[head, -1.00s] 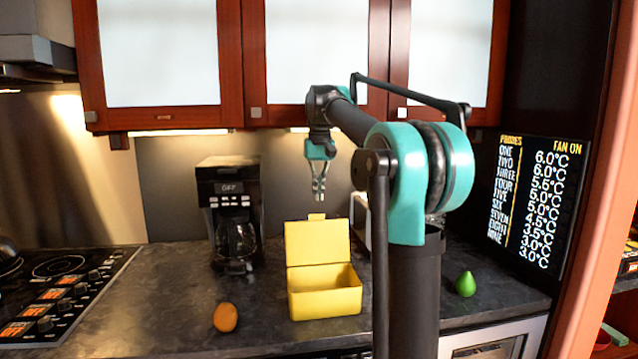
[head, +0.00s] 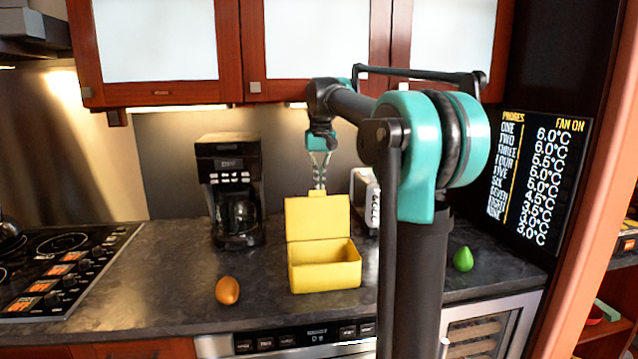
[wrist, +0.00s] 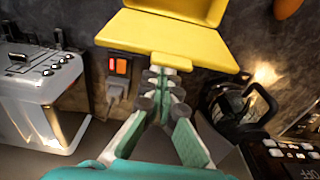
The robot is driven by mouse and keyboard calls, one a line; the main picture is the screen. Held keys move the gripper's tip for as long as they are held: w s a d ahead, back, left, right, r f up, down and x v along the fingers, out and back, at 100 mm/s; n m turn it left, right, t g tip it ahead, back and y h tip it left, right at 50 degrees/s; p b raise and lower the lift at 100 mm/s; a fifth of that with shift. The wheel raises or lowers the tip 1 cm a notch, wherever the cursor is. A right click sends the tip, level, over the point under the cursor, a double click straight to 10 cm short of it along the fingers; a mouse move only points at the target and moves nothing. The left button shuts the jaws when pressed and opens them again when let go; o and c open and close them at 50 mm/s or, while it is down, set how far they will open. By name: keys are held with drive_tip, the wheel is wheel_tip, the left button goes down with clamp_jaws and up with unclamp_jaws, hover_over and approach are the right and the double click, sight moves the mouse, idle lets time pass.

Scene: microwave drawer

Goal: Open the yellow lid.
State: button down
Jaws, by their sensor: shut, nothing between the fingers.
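The yellow lid (head: 318,218) stands up at the back edge of the yellow box (head: 325,277), and the box's inside shows from above. A small tab (head: 317,194) sticks up from the lid's top edge. My gripper (head: 318,186) is shut and empty, pointing down right at the tab. In the wrist view the lid (wrist: 165,38) spans the top, and my gripper (wrist: 160,76) has its fingertips close to the tab (wrist: 185,57). I cannot tell whether they touch it.
A black coffee maker (head: 232,190) stands left of the box and a toaster (wrist: 40,95) behind it to the right. An orange fruit (head: 227,291) lies front left, a green pear (head: 463,259) right. Red-framed cabinets (head: 328,50) hang above.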

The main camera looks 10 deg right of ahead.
drive_tip(key=shift+s+r, duration=0.2)
drive_tip(key=shift+s, duration=0.65)
